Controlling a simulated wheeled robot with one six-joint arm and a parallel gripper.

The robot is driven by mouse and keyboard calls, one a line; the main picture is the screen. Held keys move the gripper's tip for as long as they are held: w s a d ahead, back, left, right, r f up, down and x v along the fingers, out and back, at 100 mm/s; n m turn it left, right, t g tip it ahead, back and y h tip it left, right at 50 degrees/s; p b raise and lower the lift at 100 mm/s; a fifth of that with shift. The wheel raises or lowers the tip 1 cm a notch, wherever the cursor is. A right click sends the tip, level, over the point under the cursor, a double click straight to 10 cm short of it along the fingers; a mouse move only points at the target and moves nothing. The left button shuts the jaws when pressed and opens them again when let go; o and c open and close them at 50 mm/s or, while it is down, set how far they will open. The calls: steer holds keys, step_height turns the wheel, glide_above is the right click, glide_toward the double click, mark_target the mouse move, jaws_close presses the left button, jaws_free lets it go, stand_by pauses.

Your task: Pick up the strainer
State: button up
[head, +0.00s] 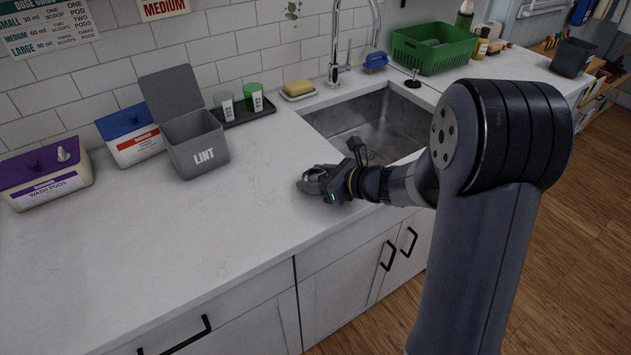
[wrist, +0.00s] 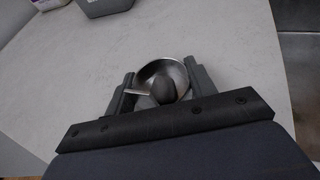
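The strainer (wrist: 150,69) looks like a small round metal cup with a dark rounded knob in it and a thin light bar at its left side. In the wrist view it sits between the two fingers of my gripper (wrist: 160,82), its rim very close to both. I cannot tell whether the fingers press on it. In the head view my gripper (head: 312,183) is low over the white counter, in front of the sink's left corner. Its fingers largely hide the strainer there.
The sink (head: 345,118) lies behind and right of my gripper. The grey LINT bin (head: 200,150), a dark tray (head: 240,117) with two cups, and a soap dish (head: 298,95) stand toward the wall. The counter (head: 180,235) left of my gripper is clear.

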steer(key=c, duration=0.5)
steer(key=shift+c, duration=0.2)
